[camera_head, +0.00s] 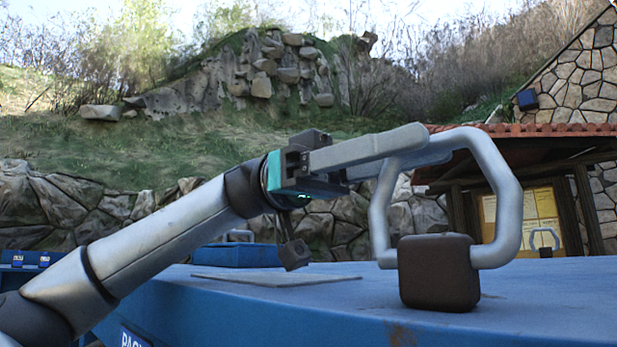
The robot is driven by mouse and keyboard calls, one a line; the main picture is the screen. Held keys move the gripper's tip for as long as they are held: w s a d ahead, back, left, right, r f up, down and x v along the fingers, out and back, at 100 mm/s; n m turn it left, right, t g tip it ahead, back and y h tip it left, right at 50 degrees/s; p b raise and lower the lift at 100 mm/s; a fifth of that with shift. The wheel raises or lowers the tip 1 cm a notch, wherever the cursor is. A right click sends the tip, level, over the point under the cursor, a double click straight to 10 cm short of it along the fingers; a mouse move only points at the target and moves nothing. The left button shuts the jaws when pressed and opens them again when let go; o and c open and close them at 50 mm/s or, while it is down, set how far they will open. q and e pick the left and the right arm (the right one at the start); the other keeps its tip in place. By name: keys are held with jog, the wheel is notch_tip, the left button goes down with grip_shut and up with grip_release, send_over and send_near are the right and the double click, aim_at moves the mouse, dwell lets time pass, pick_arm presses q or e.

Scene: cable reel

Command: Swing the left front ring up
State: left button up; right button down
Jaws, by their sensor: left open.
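The left front ring (504,190) is a grey, angular metal loop hinged in a dark brown block (438,272) on the blue surface. It stands raised above the block. My left gripper (436,146) is open, with its fingers reaching right to the upper left part of the ring. The near finger covers part of the ring there, and I cannot tell whether the fingers touch it. My right gripper is not in view.
The blue top (560,290) spreads right and back, mostly clear. A flat grey plate (275,280) lies on it behind my arm. A small ring (543,236) stands far right, and a blue box (240,256) sits at the back left.

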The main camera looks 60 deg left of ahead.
pick_arm(q)
jog(key=v, duration=1.4)
jog(key=shift+s, duration=0.1)
